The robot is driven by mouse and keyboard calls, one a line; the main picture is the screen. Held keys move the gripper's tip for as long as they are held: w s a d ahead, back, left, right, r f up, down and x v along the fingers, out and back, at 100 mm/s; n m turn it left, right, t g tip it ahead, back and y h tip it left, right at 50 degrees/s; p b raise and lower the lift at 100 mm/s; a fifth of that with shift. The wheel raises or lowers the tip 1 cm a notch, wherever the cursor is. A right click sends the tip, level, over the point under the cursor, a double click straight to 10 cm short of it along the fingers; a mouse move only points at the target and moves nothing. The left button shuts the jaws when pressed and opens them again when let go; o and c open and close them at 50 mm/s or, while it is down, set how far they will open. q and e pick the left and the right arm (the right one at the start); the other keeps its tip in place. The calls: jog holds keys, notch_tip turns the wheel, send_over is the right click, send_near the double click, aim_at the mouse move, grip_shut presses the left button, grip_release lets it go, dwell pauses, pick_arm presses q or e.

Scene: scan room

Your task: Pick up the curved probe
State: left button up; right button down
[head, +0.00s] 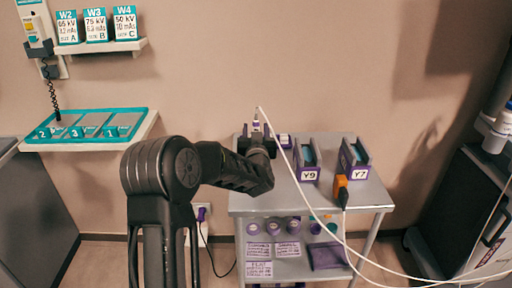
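My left arm reaches over the grey cart, and its black gripper (258,138) is at the cart's rear left. A small white and purple probe-like piece (256,123) shows just above the gripper, with a white cable running from its top to the right. I cannot tell whether this is the curved probe, or whether the fingers are open or shut on it, since the wrist hides them. An orange piece with a dark cable (341,188) is at the cart's front edge. My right gripper is not in view.
Two holders marked Y9 (308,174) and Y7 (361,174) stand on the cart top (290,200). Purple-capped containers (270,228) are on the lower shelf. A white cable (330,230) loops across the cart's right side. A teal tray (137,115) is on the left wall shelf.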

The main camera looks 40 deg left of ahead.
pick_arm(q)
jog(key=shift+c, duration=0.5)
grip_shut()
dwell(0.5)
